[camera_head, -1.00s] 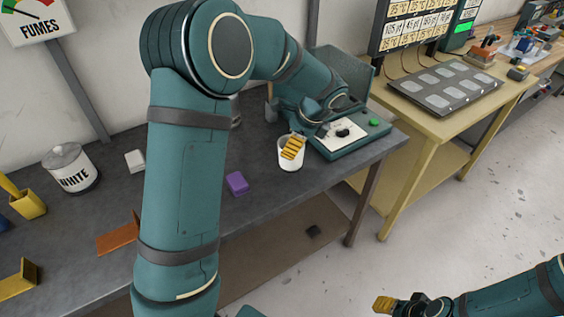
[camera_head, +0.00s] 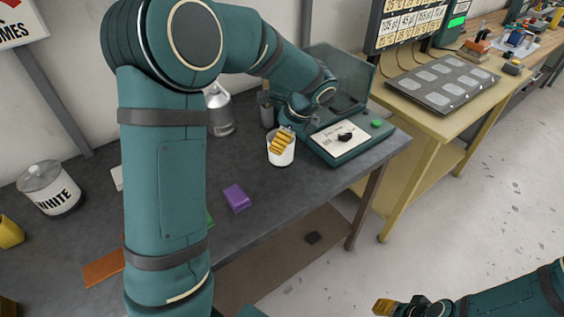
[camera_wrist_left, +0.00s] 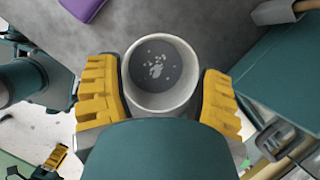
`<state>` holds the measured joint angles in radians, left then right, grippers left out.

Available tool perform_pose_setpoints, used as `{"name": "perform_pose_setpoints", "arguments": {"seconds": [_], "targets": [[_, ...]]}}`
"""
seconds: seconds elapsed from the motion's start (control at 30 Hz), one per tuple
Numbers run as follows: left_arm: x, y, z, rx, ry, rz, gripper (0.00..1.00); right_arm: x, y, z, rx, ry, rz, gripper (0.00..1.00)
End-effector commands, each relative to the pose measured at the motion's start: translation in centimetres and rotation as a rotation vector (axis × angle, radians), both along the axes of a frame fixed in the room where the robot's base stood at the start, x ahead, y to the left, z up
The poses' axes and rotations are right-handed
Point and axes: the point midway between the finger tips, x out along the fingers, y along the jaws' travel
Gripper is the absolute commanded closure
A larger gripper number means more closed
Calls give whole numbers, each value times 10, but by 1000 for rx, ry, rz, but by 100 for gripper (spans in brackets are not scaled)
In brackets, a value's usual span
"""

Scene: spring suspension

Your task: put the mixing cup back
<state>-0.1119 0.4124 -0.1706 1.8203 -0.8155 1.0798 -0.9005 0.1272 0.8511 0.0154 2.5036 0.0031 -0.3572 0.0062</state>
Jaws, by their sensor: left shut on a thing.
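The mixing cup (camera_head: 281,156) is white, upright and open at the top. In the left wrist view the cup (camera_wrist_left: 162,100) has a grey inside with pale specks on its bottom. My left gripper (camera_head: 283,140) is shut on it, with a yellow-padded finger on each side of its wall, as the left wrist view (camera_wrist_left: 163,95) shows. The cup is over the dark bench, left of the teal machine; whether its base touches the bench I cannot tell. My right gripper (camera_head: 385,306) is low at the right, away from the bench; its opening is unclear.
The teal machine (camera_head: 350,150) with a dial and green button stands right of the cup. A silver bottle (camera_head: 221,115) stands behind it. A purple block (camera_head: 236,197) lies to the front left. A can marked WHITE (camera_head: 52,190) stands far left. Bench between the cup and block is clear.

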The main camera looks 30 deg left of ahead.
Motion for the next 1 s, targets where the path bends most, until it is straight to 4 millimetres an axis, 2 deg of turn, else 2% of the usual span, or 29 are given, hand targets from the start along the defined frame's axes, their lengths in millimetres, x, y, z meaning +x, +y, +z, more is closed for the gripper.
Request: {"name": "perform_pose_setpoints", "arguments": {"seconds": [0.03, 0.27, 0.53, 0.97, 1.0], "targets": [[0, 0, -11, 1, 2, 0, 74, -1, 0, -4, 0, 2, 1, 53], [0, 0, -31, 0, 0, 0, 74, -2, 0, -7, 1, 5, 4, 53], [0, 0, -69, 0, 1, 0, 74, -5, 1, -16, 3, 11, 9, 53], [0, 0, -75, -1, -2, 0, 74, -6, 1, -18, 3, 13, 10, 53], [0, 0, -75, -1, -2, 0, 14, -6, 1, -17, 3, 13, 10, 53]]}}
